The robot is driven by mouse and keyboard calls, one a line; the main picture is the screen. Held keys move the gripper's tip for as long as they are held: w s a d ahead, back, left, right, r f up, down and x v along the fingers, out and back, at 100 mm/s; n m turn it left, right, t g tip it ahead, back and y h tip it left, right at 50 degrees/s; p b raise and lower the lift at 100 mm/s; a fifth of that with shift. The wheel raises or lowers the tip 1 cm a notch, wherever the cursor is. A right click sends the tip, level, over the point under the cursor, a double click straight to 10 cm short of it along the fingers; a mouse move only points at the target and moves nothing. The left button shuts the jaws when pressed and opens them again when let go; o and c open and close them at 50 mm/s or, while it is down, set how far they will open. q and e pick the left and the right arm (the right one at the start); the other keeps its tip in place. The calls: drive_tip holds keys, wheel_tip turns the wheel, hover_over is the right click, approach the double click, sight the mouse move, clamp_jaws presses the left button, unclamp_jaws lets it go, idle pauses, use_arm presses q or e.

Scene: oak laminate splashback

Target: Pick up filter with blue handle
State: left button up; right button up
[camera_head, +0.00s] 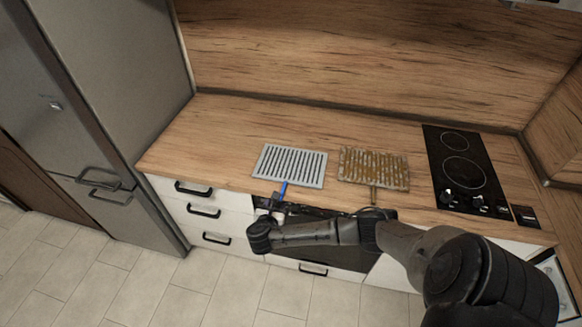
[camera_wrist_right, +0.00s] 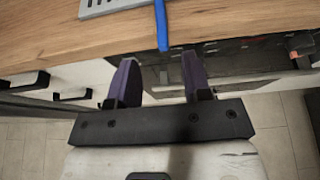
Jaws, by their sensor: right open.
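The filter with the blue handle (camera_head: 290,166) is a light grey slotted plate lying flat on the wooden counter in the head view. Its blue handle (camera_head: 283,190) sticks out past the counter's front edge. In the right wrist view the blue handle (camera_wrist_right: 161,24) hangs down from the plate (camera_wrist_right: 105,5). My right gripper (camera_wrist_right: 158,72) is open and empty. Its two dark fingers are just in front of the counter, with the handle's end ahead of the gap between them and apart from both. My left gripper is not in view.
A dirty brown filter (camera_head: 374,167) lies to the right on the counter (camera_head: 215,130). A black cooktop (camera_head: 465,170) is further right. Drawers with black handles (camera_head: 204,211) and a dark oven front are below the counter edge. A grey fridge (camera_head: 115,90) stands left.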

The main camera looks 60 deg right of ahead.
drive_tip(key=shift+x, duration=3.2)
drive_tip(key=shift+s, duration=0.15)
clamp_jaws()
